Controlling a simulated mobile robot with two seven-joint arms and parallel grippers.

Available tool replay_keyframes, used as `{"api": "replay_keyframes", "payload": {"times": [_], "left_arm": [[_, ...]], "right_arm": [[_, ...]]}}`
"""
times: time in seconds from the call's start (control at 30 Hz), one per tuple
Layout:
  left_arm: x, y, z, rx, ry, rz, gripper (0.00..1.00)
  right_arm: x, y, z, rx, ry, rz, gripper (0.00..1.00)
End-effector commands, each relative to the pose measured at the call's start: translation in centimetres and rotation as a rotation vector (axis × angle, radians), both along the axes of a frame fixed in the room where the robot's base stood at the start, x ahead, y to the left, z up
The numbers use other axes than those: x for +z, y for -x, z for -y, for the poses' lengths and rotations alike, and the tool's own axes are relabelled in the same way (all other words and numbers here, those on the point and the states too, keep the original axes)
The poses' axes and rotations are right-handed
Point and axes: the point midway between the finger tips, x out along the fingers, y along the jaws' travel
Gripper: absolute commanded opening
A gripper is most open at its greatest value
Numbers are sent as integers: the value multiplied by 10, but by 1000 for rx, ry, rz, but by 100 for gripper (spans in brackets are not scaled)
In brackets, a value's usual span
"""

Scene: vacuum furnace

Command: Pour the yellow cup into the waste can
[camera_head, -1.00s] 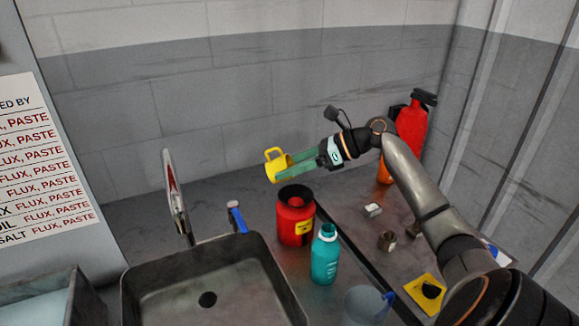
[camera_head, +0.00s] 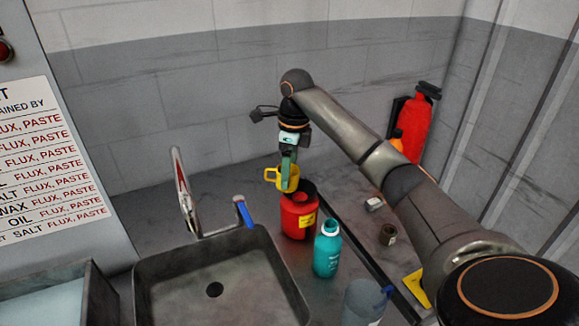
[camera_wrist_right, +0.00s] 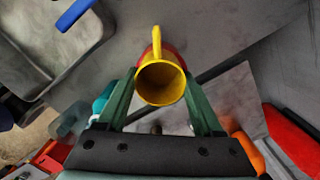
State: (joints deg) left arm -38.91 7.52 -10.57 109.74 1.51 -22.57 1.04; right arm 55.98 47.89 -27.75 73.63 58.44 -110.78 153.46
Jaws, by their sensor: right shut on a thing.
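The yellow cup (camera_head: 290,181) is held by my right gripper (camera_head: 288,168), whose green fingers point down in the head view. The cup is right over the back left of the red waste can (camera_head: 299,218), which has a black funnel rim and a yellow label. Whether they touch is unclear. In the right wrist view, the cup (camera_wrist_right: 161,83) sits between the fingers with its round mouth facing the camera and its handle toward the top. Its contents cannot be made out. A bit of the red can shows behind it. My left gripper is not in view.
A teal bottle (camera_head: 327,252) stands just in front of the can, with a clear jug (camera_head: 364,302) nearer. The sink (camera_head: 214,265) with tap (camera_head: 185,190) lies left. A red extinguisher (camera_head: 415,128) stands back right. Small blocks lie on the right counter.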

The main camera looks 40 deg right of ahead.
Motion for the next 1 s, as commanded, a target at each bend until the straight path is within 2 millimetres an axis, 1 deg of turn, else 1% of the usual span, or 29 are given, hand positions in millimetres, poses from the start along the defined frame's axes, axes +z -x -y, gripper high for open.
{"api": "replay_keyframes", "payload": {"times": [0.03,0.07,0.1,0.3,0.5,0.67,1.0], "left_arm": [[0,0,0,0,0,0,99],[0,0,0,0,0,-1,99],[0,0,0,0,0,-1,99],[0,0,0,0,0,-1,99],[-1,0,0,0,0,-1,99],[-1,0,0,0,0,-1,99],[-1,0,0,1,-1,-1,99]], "right_arm": [[-1,-2,-3,4,40,-48,0],[1,-2,-2,3,61,-67,0],[7,-1,1,0,56,-58,0],[30,0,1,1,54,-55,0],[43,0,1,1,51,-55,0],[47,0,0,1,50,-56,0],[48,0,0,1,48,-56,0]]}}
